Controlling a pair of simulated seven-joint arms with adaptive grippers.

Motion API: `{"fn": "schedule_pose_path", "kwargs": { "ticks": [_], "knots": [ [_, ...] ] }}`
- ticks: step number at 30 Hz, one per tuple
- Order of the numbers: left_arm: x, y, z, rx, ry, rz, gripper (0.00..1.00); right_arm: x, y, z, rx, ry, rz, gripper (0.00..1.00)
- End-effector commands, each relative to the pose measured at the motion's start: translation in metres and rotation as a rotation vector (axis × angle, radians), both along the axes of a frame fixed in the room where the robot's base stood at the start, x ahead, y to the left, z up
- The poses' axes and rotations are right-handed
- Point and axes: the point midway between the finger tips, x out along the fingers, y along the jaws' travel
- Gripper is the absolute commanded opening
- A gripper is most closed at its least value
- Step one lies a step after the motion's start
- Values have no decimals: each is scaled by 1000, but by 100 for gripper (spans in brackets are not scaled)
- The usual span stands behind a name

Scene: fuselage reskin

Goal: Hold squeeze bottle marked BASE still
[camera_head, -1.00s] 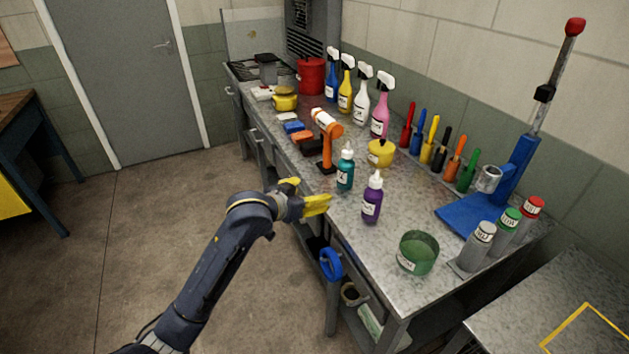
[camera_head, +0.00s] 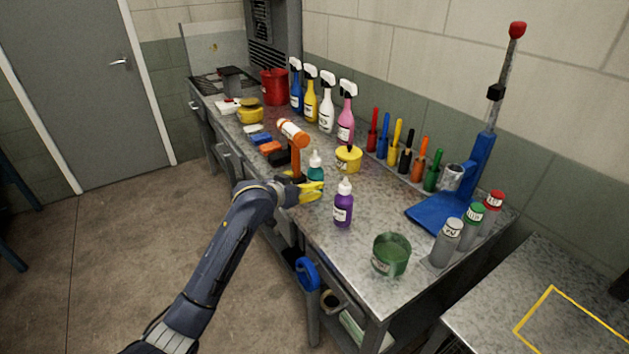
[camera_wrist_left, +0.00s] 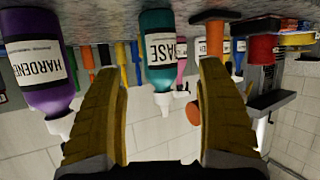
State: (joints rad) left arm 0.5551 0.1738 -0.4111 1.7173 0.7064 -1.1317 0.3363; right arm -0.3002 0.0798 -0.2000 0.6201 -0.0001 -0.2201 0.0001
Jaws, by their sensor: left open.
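The squeeze bottle marked BASE (camera_wrist_left: 159,50) is teal with a white nozzle and a white label. In the left wrist view it shows upside down, ahead of and between my fingers, apart from both. In the head view the teal bottle (camera_head: 315,169) stands upright near the bench's front edge, its lower part hidden by my left gripper (camera_head: 312,192). That gripper, with yellow fingers, is open and empty; it also shows in the left wrist view (camera_wrist_left: 163,115). My right gripper is not in view.
A purple bottle marked HARDENER (camera_wrist_left: 38,62) stands close beside the teal one, also in the head view (camera_head: 343,205). An orange-handled tool (camera_head: 294,146) stands close behind. A green tub (camera_head: 391,255) sits nearer on the bench (camera_head: 330,250). Spray bottles line the back.

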Motion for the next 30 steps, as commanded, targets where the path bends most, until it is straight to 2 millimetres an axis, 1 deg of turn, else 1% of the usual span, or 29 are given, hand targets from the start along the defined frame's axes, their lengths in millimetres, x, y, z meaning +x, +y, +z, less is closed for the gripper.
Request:
{"fn": "schedule_pose_path", "kwargs": {
  "ticks": [1,6,15,21,30],
  "knots": [
    [7,-4,-3,-1,3,1,74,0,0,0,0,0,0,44],
    [28,-15,-13,0,2,-1,74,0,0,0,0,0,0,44],
    [52,-28,-25,1,1,1,74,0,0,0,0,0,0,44],
    [59,-32,-28,1,0,0,74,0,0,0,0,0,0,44],
    [61,-33,-29,1,0,0,74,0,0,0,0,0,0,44]
  ]
}}
